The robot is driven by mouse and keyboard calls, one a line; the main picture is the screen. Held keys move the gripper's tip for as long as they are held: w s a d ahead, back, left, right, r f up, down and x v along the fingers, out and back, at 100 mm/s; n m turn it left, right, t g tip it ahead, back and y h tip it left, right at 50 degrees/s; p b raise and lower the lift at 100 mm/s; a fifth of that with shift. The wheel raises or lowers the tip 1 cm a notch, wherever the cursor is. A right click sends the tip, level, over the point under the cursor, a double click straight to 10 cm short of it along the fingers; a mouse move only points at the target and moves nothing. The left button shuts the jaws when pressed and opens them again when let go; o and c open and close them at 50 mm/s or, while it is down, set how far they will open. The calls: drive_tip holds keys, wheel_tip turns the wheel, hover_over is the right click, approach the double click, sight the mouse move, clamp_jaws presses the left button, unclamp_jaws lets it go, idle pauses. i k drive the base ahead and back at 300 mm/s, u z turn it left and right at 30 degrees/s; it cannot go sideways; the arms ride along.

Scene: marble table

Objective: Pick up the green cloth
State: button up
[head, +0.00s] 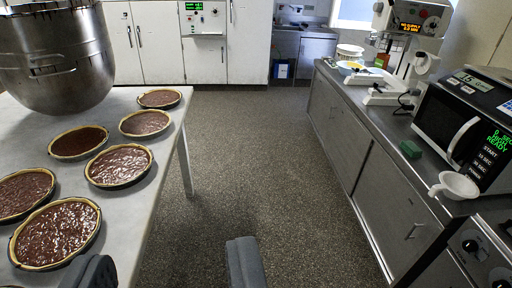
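A small dark green, block-like item (410,149), which looks like the green cloth, lies on the steel counter (385,130) on the right, near its front edge and left of the microwave. My gripper (166,268) shows at the bottom of the head view as two dark grey fingers set wide apart. It is open with nothing between the fingers. It is left of the green item and well apart from it, over the table edge and floor.
A table (165,120) on the left holds several chocolate pies (120,165) and a large metal bowl (55,60). The floor (255,150) between is clear.

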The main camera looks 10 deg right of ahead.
sight(411, 148)
drive_tip(key=z, duration=0.2)
drive_tip(key=i, duration=1.25)
drive_tip(key=z, duration=0.7)
drive_tip(key=i, duration=1.3)
drive_tip(key=z, duration=0.8)
drive_tip(key=i, duration=1.2)
drive_tip(key=z, duration=0.3)
